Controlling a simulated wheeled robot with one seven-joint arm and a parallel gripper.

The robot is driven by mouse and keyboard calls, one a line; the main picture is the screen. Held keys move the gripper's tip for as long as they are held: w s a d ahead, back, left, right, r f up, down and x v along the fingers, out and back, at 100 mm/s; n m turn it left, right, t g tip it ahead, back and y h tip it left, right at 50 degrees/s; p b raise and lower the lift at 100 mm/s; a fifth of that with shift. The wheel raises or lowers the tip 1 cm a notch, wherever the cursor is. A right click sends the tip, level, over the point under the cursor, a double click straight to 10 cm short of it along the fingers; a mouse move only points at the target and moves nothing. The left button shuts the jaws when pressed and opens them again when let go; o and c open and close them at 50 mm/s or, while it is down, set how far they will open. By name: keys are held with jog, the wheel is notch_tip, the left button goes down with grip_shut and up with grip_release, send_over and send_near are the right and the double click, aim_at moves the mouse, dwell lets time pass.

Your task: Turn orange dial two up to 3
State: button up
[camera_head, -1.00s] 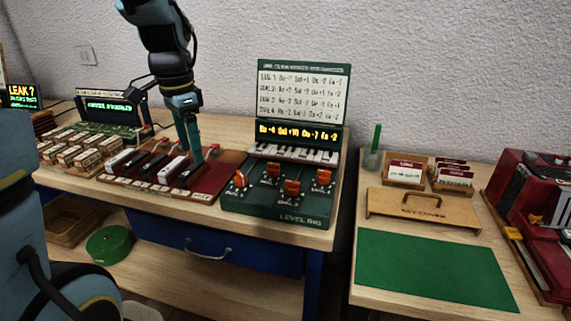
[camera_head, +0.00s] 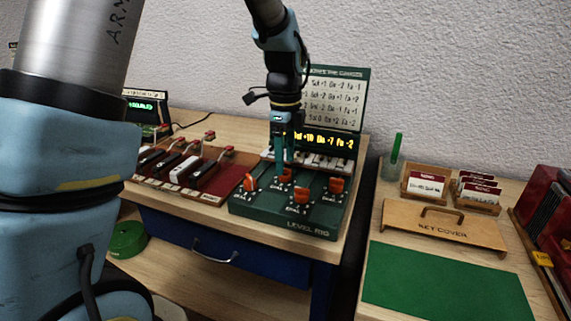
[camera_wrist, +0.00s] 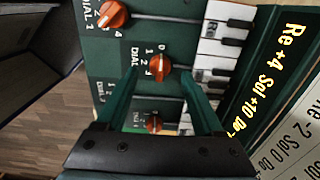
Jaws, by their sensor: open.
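The green level rig (camera_head: 312,232) carries several orange dials and sits at the right end of the workbench. Orange dial two (camera_wrist: 158,67), labelled DIAL 2, lies between my fingertips in the wrist view. In the head view orange dial two (camera_head: 286,176) is partly hidden behind my fingers. My gripper (camera_wrist: 158,76) is open, with one green finger on each side of the dial; I cannot tell whether they touch it. In the head view my gripper (camera_head: 283,168) points down over the rig. Numbers 1 to 3 show beside the dial; its exact setting is unclear.
Dial one (camera_wrist: 112,15) and another orange dial (camera_wrist: 153,122) flank dial two closely. Small piano keys (camera_wrist: 222,50) and a lit display (camera_wrist: 265,75) stand behind. A red key tray (camera_head: 185,172) is to the left. A green mat (camera_head: 445,285) lies clear on the right table.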

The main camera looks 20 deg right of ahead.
jog(key=shift+f, duration=1.25)
jog(key=shift+c, duration=0.3)
grip_shut()
